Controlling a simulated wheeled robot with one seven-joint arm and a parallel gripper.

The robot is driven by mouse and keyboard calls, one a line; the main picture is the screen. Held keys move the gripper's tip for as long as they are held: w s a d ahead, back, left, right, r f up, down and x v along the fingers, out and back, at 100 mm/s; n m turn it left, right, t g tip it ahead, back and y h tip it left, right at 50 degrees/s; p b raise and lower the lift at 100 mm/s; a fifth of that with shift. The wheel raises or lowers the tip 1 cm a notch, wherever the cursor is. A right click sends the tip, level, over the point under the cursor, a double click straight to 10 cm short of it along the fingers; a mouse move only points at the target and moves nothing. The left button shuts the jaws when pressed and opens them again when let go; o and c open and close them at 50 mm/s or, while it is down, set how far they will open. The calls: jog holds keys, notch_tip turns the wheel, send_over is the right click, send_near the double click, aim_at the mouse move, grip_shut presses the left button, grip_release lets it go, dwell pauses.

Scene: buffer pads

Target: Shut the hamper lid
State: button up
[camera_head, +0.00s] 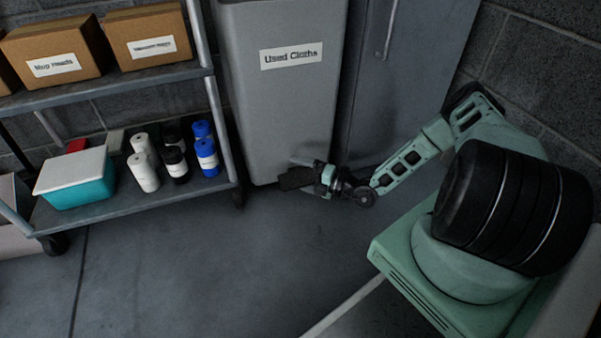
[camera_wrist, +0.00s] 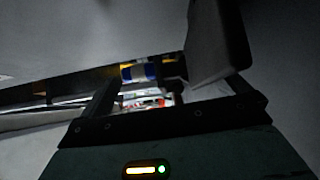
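The hamper (camera_head: 285,110) is a tall grey bin labelled "Used Cloths", standing against the back wall in the head view. Its top is cut off by the upper picture edge, so I cannot see the lid or tell how far it stands open. My gripper (camera_head: 298,177) is low in front of the hamper's lower right part, well below the label. It looks open and empty. In the wrist view my gripper (camera_wrist: 170,92) has its two dark fingers apart, with nothing held between them. I cannot tell whether it touches the hamper.
A grey cabinet (camera_head: 415,75) with a handle stands right of the hamper. A wheeled cart (camera_head: 130,205) on the left holds cardboard boxes (camera_head: 145,35), a teal tub (camera_head: 75,180) and several bottles (camera_head: 205,150). The floor (camera_head: 190,265) in front is clear. The wrist view is dim.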

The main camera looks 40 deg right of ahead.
aim_at(301, 182)
jog(key=shift+t, duration=0.7)
jog(key=r, duration=0.5)
jog(key=shift+w+d, duration=0.15)
jog(key=shift+w, duration=0.2)
jog(key=f, duration=0.1)
jog(key=s+f+g, duration=0.1)
jog(key=f, duration=0.1)
jog(key=shift+f, duration=0.2)
jog(key=shift+p+v, duration=0.55)
jog(key=shift+v, duration=1.7)
jog(key=shift+s+d, duration=0.15)
jog(key=shift+s, duration=0.1)
jog(key=c, duration=0.8)
jog(key=shift+s+d+f, duration=0.1)
jog(key=shift+s+d, duration=0.05)
jog(key=shift+s, duration=0.1)
jog(key=shift+c, duration=1.4)
jog(key=p+v, duration=0.1)
jog(key=v, duration=1.3)
jog(key=shift+s+f+g, duration=0.2)
jog(key=shift+f+g, duration=0.1)
jog(key=shift+f, duration=0.05)
jog(key=shift+p, duration=0.3)
